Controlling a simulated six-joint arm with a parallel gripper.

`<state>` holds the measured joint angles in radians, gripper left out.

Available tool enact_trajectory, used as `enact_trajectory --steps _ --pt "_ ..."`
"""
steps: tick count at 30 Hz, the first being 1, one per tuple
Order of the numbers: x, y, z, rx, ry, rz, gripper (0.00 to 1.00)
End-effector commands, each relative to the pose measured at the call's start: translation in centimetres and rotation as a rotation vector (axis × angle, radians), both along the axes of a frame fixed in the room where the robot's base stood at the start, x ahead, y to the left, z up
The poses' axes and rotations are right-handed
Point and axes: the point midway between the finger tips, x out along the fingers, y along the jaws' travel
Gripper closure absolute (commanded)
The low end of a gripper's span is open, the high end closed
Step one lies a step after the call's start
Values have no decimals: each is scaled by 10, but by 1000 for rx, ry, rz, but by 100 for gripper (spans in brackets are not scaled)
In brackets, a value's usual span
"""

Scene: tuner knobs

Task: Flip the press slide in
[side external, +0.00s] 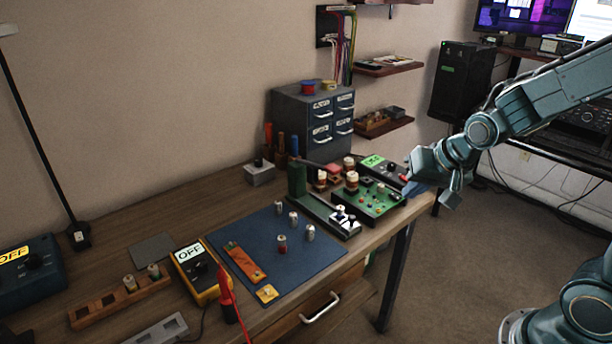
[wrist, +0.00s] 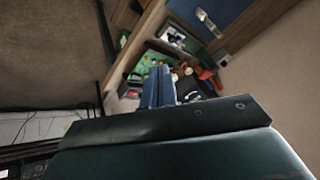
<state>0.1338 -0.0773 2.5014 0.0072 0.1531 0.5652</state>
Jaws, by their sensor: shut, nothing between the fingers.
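My gripper (side external: 414,187) is at the right end of the bench, beside the dark box with a lit green display (side external: 374,161). Its two blue fingers (wrist: 158,72) are together with nothing between them. A small red piece (side external: 404,178) shows at the box's right end, close to my gripper; I cannot tell if they touch. In the wrist view the dark box (wrist: 190,90) is just right of the fingers, partly hidden by my gripper. No part is clearly recognisable as the press slide, and I cannot tell its position.
A green circuit board (side external: 372,203) with small parts lies left of my gripper. A long green rail with an upright block (side external: 297,178) and a white-and-black end unit (side external: 345,222) is further left. A blue mat (side external: 262,243) holds several small cylinders. Open floor lies right of the bench.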

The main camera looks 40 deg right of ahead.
Motion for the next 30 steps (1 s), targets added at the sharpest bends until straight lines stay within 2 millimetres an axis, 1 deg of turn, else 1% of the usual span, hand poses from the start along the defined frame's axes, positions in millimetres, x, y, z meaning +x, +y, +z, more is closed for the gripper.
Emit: enact_trajectory --steps 1,9,15,21,30 --pt "4 -3 -8 12 2 -27 100" --pt "24 -17 -44 77 -28 -166 100" --pt "32 -25 -62 110 -46 -235 100" --pt "35 -27 -69 124 -54 -262 100" --pt "35 -28 -69 124 -55 -264 100"
